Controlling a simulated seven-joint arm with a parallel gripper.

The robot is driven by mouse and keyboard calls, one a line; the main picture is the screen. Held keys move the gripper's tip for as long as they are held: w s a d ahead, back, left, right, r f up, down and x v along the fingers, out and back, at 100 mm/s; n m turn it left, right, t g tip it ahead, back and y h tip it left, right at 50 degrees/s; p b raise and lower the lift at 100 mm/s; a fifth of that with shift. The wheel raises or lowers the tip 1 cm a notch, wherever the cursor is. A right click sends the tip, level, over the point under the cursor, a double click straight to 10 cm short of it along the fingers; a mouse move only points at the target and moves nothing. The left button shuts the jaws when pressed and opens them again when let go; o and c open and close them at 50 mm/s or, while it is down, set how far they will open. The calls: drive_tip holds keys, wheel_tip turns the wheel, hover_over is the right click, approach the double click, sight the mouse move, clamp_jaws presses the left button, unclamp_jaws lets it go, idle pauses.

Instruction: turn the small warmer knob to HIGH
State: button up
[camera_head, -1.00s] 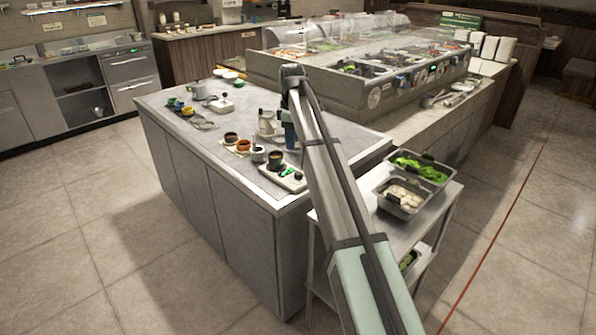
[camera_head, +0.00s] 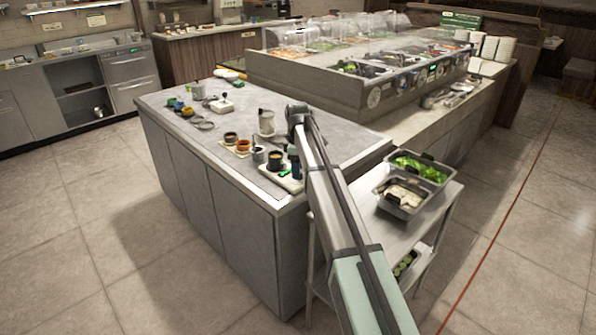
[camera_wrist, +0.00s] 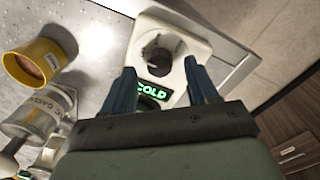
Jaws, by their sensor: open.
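The small warmer is a white unit at the near corner of the counter, in the head view (camera_head: 270,171) and the wrist view (camera_wrist: 200,45). Its dark round knob (camera_wrist: 160,50) has a grey raised grip. A green lit display (camera_wrist: 152,91) beside the knob reads COLD. A dark pot (camera_head: 276,159) stands on the warmer's other end. My gripper (camera_wrist: 159,68) is open and empty, pointing down, with its blue fingers on either side of the knob in the picture. I cannot tell whether they touch it. In the head view my gripper (camera_head: 295,167) hides the knob.
A yellow cup (camera_wrist: 38,62) and a clear labelled jar (camera_wrist: 35,112) stand left of the warmer in the wrist view. A pale container (camera_head: 266,122) stands behind on the counter. Food pans (camera_head: 405,195) sit on a side cart. The counter edge is close to the warmer.

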drive_tip(key=shift+f, duration=0.85)
drive_tip(key=shift+c, duration=0.4)
drive_tip(key=c, duration=1)
drive_tip(key=shift+o, duration=0.2)
